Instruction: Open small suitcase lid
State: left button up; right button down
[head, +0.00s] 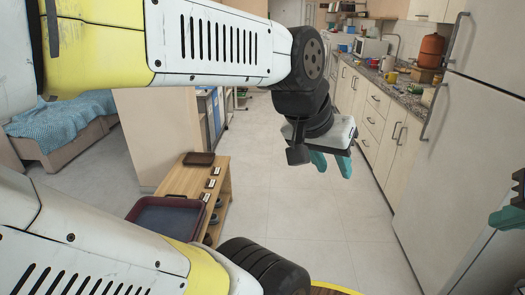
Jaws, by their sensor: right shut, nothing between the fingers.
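No small suitcase can be clearly made out in the head view. My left gripper (332,168) is in the middle, hanging over the floor. Its two teal fingers point down and stand a little apart, with nothing seen between them. My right gripper (507,217) shows only in part at the right edge, in front of the fridge. Its teal fingertip points left; the rest is cut off. It is shut and holds nothing visible.
A low wooden shoe rack (222,190) stands at the left, bearing a large dark tray (165,216) and a small one (198,158). A bed with a blue blanket (62,122) is far left. Kitchen cabinets and a fridge (465,160) line the right. The middle floor is clear.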

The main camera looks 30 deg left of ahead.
aim_at(182, 220)
jog(key=i+j+u, duration=0.15)
jog(key=i+u, duration=0.2)
jog(key=i, duration=0.25)
jog(key=i+u, duration=0.4)
jog(key=i, duration=0.2)
jog(key=i+l+u, duration=0.35)
jog(key=i, duration=0.25)
jog(key=i+u, duration=0.25)
jog(key=u, duration=0.15)
jog(key=i+u, duration=0.55)
jog(key=u, duration=0.2)
jog(key=i+u, duration=0.2)
jog(key=u, duration=0.25)
jog(key=i+u, duration=0.2)
jog(key=u, duration=0.2)
jog(key=i+u, duration=0.2)
jog(key=u, duration=0.25)
jog(key=i+l+u, duration=0.15)
jog(key=u, duration=0.25)
